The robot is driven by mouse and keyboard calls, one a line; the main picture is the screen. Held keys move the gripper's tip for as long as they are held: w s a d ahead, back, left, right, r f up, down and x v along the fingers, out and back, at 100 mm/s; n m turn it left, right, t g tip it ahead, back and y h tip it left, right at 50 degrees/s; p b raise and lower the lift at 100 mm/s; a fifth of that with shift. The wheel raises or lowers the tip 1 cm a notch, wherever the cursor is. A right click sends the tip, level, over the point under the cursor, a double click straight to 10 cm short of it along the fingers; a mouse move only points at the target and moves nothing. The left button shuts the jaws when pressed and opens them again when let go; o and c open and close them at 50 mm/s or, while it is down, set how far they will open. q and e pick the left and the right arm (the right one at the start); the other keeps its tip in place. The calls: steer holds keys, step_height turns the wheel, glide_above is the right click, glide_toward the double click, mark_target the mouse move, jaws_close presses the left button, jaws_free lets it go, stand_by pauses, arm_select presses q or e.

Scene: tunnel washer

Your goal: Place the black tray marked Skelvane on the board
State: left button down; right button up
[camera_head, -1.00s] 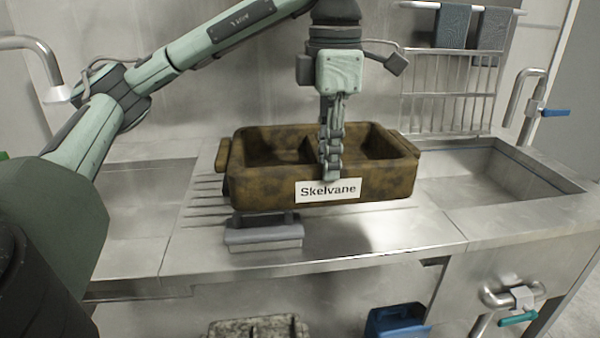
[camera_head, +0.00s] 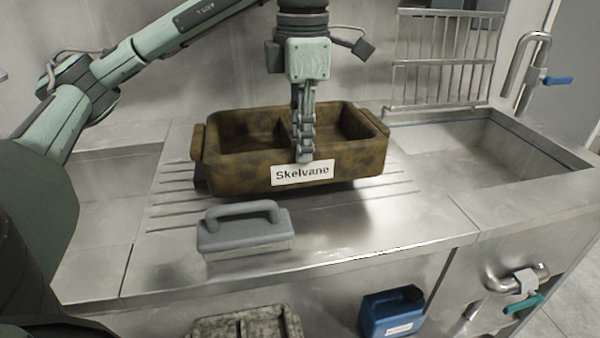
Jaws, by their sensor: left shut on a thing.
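The tray marked Skelvane (camera_head: 232,165) is brown and mottled with dark patches, not black. It has two compartments, end handles and a white label on its front wall. My left gripper (camera_head: 304,150) points down over the middle of the front wall and is shut on it. The tray is about level over the grooved steel drainboard (camera_head: 400,207), with a dark shadow under it. I cannot tell whether its underside touches the board. My right gripper is not in view.
A grey handled brush (camera_head: 245,235) lies on the board just in front of the tray. A sink basin (camera_head: 470,165) is at the right, with a wire rack (camera_head: 445,65) behind. Below the counter are a blue canister (camera_head: 388,315) and a speckled tray (camera_head: 245,325).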

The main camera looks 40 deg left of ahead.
mark_target(302, 166)
arm_select(q)
step_height(302, 166, down, 4)
steer(key=shift+f, duration=0.45)
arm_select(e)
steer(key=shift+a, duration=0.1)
arm_select(q)
steer(key=shift+f, duration=0.1)
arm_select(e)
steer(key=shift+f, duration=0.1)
arm_select(q)
steer(key=c, duration=1.4)
jaws_free()
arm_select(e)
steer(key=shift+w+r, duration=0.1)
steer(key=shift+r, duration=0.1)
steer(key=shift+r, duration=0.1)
